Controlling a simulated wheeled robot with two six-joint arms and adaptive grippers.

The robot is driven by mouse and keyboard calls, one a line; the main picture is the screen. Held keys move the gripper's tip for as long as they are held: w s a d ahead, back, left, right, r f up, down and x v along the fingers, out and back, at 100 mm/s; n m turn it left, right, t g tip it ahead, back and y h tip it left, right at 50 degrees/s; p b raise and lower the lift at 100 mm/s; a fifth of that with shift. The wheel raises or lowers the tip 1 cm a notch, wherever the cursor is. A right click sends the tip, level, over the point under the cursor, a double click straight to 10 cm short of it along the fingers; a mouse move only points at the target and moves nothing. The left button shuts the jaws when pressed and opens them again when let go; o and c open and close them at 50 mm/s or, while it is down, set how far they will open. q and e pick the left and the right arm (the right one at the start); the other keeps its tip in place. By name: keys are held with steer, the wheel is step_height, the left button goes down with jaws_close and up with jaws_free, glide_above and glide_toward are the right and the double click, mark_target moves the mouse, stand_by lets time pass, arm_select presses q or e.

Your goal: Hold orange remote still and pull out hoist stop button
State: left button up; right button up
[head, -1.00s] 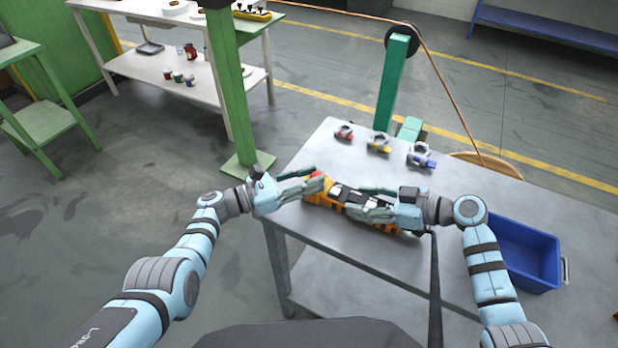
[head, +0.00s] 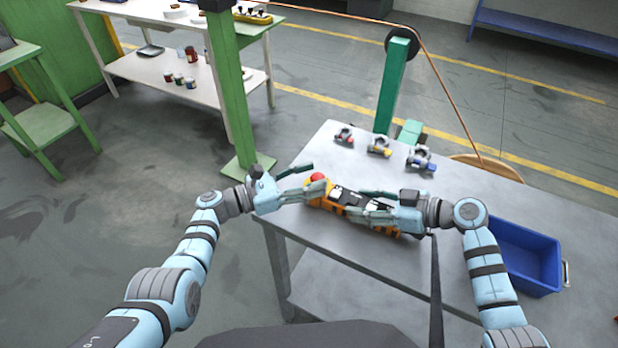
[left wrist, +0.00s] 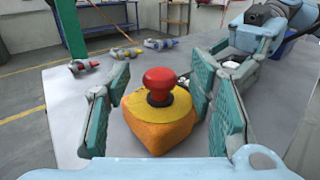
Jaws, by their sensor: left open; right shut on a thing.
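The orange remote (head: 325,199) lies on the grey metal table, its red stop button (head: 317,177) at the left end. In the left wrist view the red button (left wrist: 160,84) stands up from a yellow ring on the orange end (left wrist: 158,128) of the remote. My left gripper (head: 309,180) is open, with its fingers on either side of the button and apart from it. My right gripper (head: 367,204) is shut on the remote's body from the right; its fingers hide part of the remote.
A blue bin (head: 527,258) sits at the right of the table (head: 330,236). Several small clamp-like pieces, with red, yellow and blue parts, stand along the far edge. A green post (head: 232,95) rises beyond the table's left end.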

arm_select(q)
steer(key=v, duration=1.2)
arm_select(e)
steer(key=o, duration=1.7)
steer(key=shift+c, duration=0.2)
